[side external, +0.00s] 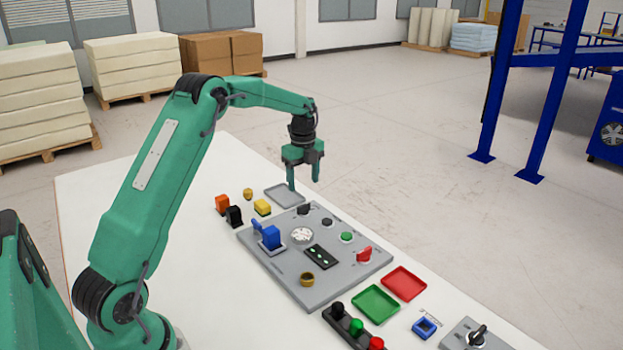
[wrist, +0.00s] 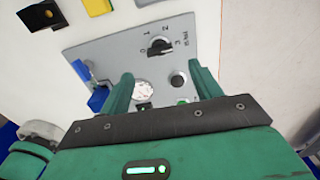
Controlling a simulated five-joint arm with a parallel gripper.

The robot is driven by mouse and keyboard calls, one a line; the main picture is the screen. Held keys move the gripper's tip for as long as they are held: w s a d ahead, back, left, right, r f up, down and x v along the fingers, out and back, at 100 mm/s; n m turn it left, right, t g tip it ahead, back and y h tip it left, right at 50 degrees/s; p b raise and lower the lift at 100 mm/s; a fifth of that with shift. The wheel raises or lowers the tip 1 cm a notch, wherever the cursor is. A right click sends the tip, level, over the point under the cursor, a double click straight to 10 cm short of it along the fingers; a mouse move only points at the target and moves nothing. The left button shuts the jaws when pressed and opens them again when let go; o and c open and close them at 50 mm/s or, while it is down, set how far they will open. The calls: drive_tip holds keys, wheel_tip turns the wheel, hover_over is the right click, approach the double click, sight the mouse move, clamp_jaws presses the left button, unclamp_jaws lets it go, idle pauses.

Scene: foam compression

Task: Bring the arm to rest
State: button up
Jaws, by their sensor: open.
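My gripper (side external: 304,182) is green and points straight down, open and empty, in the air above the far end of the grey control panel (side external: 290,270). In the wrist view its two fingers (wrist: 160,88) stand apart over the same panel (wrist: 100,53). Between and beyond them show a white gauge (wrist: 143,92), a black rotary knob (wrist: 160,45) with numbers around it, and a black button (wrist: 178,80). The fingers touch nothing that I can see. My arm is bent at the elbow and reaches out over the white table (side external: 120,210).
A blue lever block (side external: 271,237) rises from the panel. Green (side external: 376,304) and red (side external: 404,283) trays lie to the right.

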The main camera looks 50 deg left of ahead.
drive_tip(key=shift+r, duration=0.1)
drive_tip(key=s+d+r+n+t, duration=0.3)
drive_tip(key=s+d+r+n, duration=0.5)
drive_tip(key=s+d+r, duration=0.45)
drive_tip(key=s+d+n+t, duration=0.1)
drive_tip(key=s+d+n, duration=0.4)
drive_tip(key=s, duration=0.3)
drive_tip(key=s+d+n+t, duration=0.1)
drive_tip(key=s+d+n, duration=0.3)
drive_tip(key=s, duration=0.5)
drive_tip(key=shift+s+d+r+n+t, duration=0.35)
drive_tip(key=shift+r+n, duration=0.1)
drive_tip(key=shift+n, duration=0.15)
